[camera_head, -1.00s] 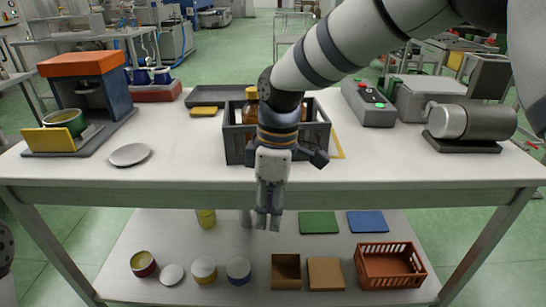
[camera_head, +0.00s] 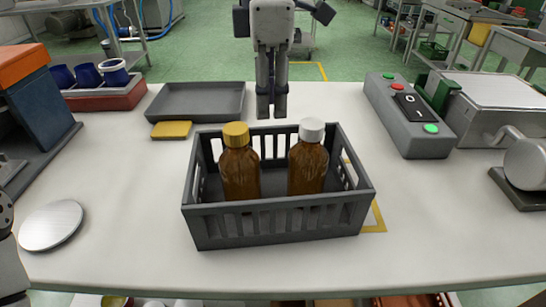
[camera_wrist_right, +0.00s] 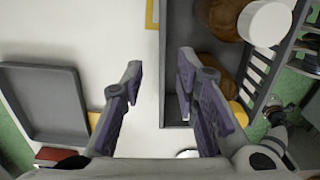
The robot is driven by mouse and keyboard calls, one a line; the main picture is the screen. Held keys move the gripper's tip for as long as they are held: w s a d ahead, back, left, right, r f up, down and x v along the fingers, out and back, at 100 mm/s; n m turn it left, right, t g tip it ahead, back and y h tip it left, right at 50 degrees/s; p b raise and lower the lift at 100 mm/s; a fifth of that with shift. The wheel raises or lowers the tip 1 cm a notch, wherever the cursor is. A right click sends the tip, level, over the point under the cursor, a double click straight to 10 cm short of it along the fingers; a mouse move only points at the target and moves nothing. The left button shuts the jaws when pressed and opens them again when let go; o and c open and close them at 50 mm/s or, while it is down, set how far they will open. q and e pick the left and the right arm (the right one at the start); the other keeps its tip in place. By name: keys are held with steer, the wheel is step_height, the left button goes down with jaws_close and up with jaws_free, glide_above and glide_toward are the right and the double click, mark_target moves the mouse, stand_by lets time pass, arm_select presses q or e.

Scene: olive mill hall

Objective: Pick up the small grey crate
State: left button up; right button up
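The small grey crate (camera_head: 280,221) stands upright on the white table, with slotted walls and an open top. Inside stand two amber bottles, one with a yellow cap (camera_head: 236,134) and one with a white cap (camera_head: 311,130). My right gripper (camera_head: 271,112) points down just beyond the crate's far wall, fingertips near its rim. In the right wrist view the gripper (camera_wrist_right: 158,75) is open, with an edge of the crate (camera_wrist_right: 176,105) showing between and beyond its fingers. I cannot tell whether they touch. My left gripper's fingers are not in view.
A dark flat tray (camera_head: 198,103) and a yellow block (camera_head: 171,130) lie behind-left of the crate. A white disc (camera_head: 51,225) lies at left. A grey control box (camera_head: 408,118) stands at right. Blue cups (camera_head: 88,75) stand at far left. Bare table surrounds the crate.

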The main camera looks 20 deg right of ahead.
mark_target(269, 168)
step_height(269, 168, down, 12)
steer(key=shift+s+a+r, duration=0.1)
steer(key=shift+a, duration=0.05)
jaws_close()
steer(key=shift+r, duration=0.1)
